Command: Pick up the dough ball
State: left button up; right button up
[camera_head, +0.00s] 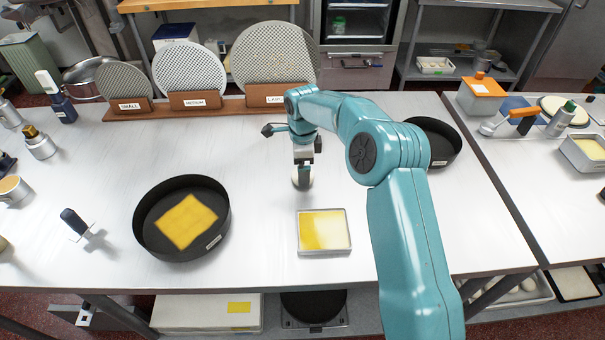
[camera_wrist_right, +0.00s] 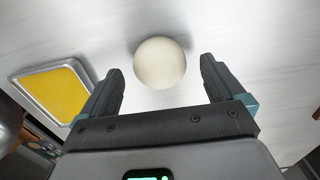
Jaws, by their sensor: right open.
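The pale, round dough ball (camera_wrist_right: 160,62) sits on the white table in the right wrist view, just beyond and between my fingertips. My right gripper (camera_wrist_right: 161,72) is open, with one finger towards each side of the ball and gaps between. My left gripper is not in view.
A small metal tray with yellow contents (camera_head: 348,232) lies close in front of the ball. A black round pan (camera_head: 142,222) with a yellow sheet stands left; another dark pan (camera_head: 440,150) is behind my arm. Perforated discs in a wooden rack (camera_head: 230,107) line the back.

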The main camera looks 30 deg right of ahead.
jog(key=shift+f, duration=1.25)
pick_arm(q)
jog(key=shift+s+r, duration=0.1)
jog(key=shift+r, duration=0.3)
pick_arm(e)
jog(key=c, duration=1.2)
